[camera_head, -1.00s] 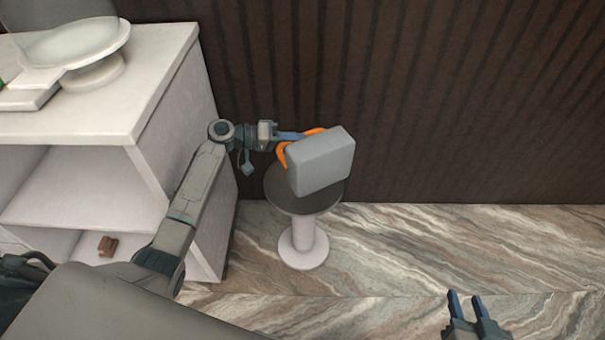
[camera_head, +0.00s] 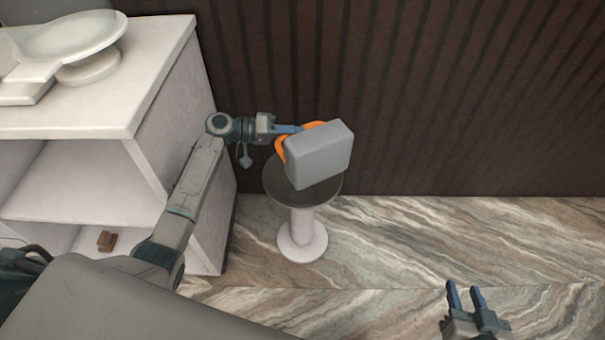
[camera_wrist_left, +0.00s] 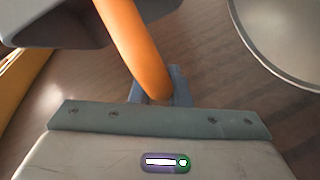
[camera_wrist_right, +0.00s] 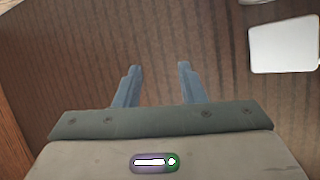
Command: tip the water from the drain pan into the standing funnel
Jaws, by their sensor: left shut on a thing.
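The drain pan (camera_head: 319,156) is a grey box-like pan with an orange handle (camera_head: 282,147). My left gripper (camera_head: 291,130) is shut on the orange handle, which also shows in the left wrist view (camera_wrist_left: 133,45) with part of the grey pan (camera_wrist_left: 60,22). My right gripper (camera_head: 465,294) is open and empty at the lower right, well apart from the pan.
A white shelf unit (camera_head: 150,112) stands at left, with a pale scale-like dish (camera_head: 72,38) on top and a small brown thing (camera_head: 106,241) low inside. A dark ribbed wall (camera_head: 450,95) is behind. Floor at right is clear.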

